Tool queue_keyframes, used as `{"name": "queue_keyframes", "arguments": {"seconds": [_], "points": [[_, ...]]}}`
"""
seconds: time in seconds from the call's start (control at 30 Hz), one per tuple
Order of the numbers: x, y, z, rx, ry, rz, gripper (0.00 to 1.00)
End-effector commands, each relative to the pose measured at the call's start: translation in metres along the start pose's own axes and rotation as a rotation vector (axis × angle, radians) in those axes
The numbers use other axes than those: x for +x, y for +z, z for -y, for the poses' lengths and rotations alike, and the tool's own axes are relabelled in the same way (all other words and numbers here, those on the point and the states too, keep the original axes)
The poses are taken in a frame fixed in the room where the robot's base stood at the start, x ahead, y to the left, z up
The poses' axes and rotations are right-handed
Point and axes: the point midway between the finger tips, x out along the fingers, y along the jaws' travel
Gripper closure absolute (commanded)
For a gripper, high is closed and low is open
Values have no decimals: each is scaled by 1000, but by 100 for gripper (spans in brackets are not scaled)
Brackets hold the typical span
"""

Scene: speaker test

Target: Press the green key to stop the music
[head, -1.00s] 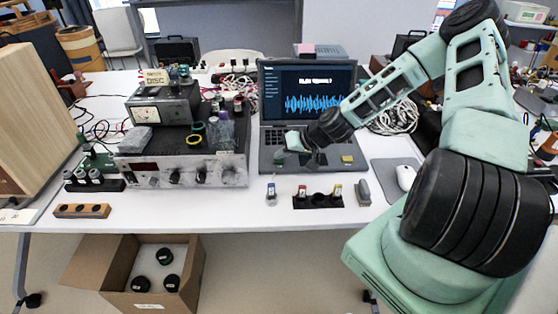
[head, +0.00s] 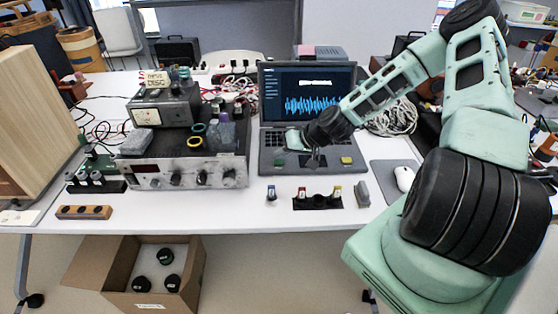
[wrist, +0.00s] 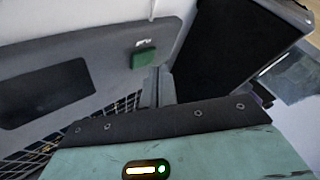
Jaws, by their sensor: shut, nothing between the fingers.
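The laptop (head: 267,137) is open at the middle of the table, its screen (head: 308,88) showing a blue waveform and a white line of text above it. A small green key (wrist: 143,58) sits on the laptop's palm rest in the wrist view; it also shows to the left of the touchpad in the head view (head: 280,162). A yellow key (head: 347,160) sits to the right of the touchpad. My gripper (wrist: 157,86) is shut and empty over the laptop, its tips just below the green key in the wrist picture. I cannot tell whether they touch the key.
A grey device with knobs (head: 190,178) stands left of the laptop. A black holder (head: 317,202) with small coloured-top items, a grey block (head: 361,193) and a mouse (head: 405,178) lie to the front and right. An open cardboard box (head: 110,275) stands on the floor.

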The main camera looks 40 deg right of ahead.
Motion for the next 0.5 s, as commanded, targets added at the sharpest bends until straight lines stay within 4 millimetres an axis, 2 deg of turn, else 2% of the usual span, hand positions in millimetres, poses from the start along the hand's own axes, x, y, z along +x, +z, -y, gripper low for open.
{"name": "queue_keyframes", "arguments": {"seconds": [0.23, 0.5], "points": [[-3, -3, 2, -1, 0, 0, 100], [-22, -16, 16, -2, 0, -1, 100]]}}
